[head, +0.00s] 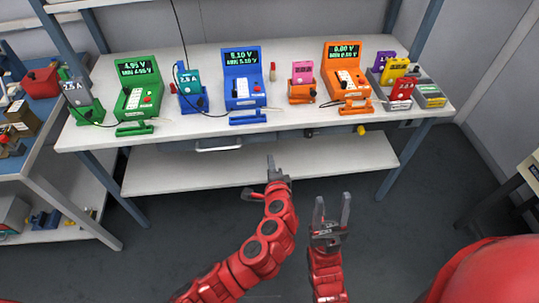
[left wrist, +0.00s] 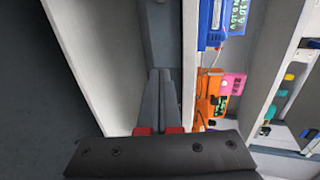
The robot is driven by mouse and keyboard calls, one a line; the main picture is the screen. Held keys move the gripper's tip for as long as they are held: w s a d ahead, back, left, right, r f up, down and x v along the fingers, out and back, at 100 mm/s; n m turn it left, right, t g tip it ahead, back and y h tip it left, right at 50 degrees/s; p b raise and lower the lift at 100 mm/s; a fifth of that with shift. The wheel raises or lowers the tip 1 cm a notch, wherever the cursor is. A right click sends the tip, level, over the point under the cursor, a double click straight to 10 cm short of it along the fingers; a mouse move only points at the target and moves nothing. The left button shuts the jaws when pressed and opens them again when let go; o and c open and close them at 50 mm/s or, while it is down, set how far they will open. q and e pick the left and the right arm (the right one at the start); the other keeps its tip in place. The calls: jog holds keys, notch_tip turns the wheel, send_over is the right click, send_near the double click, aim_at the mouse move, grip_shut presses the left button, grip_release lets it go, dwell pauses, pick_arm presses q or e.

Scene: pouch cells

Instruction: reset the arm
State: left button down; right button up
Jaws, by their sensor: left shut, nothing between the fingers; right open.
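My left gripper (head: 271,166) is shut and empty, in front of the table's front edge and above the lower shelf. In the left wrist view its fingers (left wrist: 161,85) lie together with nothing between them. My right gripper (head: 332,205) is open and empty, its two fingers pointing toward the table, to the right of the left gripper and over the floor. Neither gripper touches anything that I can see.
The white table (head: 310,120) holds green (head: 139,90), blue (head: 243,80) and orange (head: 346,75) testers with displays, and several coloured cells (head: 302,72). A lower shelf (head: 200,172) runs beneath. A blue side bench (head: 45,150) stands left. The floor in front is clear.

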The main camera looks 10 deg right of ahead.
pick_arm(q)
jog(key=v, duration=0.3)
jog(key=shift+s, duration=0.25)
